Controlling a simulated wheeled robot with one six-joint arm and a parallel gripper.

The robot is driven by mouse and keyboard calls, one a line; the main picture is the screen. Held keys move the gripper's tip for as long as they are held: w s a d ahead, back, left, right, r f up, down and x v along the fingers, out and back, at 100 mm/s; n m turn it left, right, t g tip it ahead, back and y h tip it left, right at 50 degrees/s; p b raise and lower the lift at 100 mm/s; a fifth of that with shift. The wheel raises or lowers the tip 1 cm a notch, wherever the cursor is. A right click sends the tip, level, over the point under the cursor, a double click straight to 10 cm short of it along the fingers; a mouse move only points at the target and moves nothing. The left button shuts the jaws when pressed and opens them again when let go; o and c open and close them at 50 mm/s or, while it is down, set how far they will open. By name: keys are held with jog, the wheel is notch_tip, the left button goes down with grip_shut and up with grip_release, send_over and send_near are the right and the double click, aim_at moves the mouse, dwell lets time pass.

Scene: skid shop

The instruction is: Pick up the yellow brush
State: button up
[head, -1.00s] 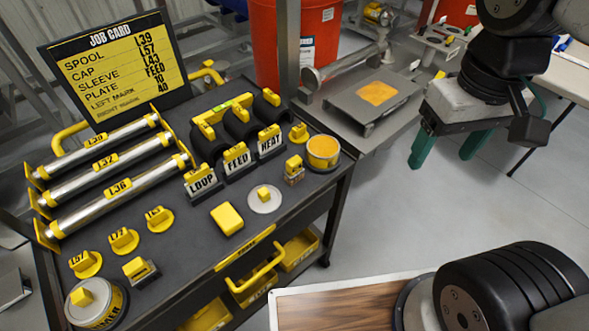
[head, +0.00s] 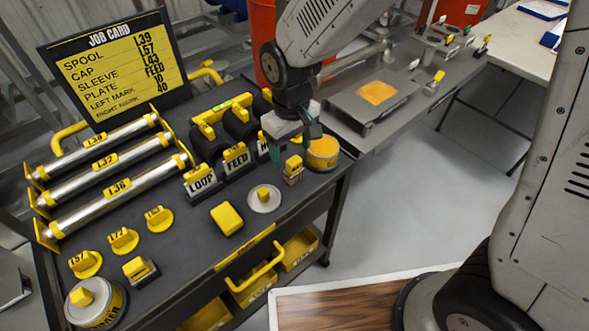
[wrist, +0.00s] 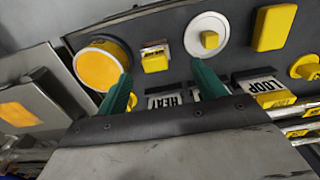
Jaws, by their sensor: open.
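A small yellow block with a pale band (head: 293,166) stands near the right end of the dark cart top (head: 185,232). It may be the yellow brush, but its bristles are not clear. In the wrist view this block (wrist: 155,58) lies just beyond and between the fingertips. Another yellow-topped piece with a dark base (head: 139,268) stands at the cart's front left; I cannot rule it out as the brush. My gripper (head: 291,150) points down over the cart's right end. In the wrist view its green fingers (wrist: 162,75) are apart and empty.
A round orange-topped tin (head: 323,150) stands close right of the block, and a white disc with a yellow knob (head: 264,198) is close on its left. The HEAT holder is partly hidden by my gripper; the FEED holder (head: 237,163) is beside it.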

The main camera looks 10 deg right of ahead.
aim_at(294, 160)
jog(key=f, duration=0.7)
jog(key=shift+w+d, duration=0.3)
jog(key=c, duration=1.2)
jog(key=shift+o, duration=0.2)
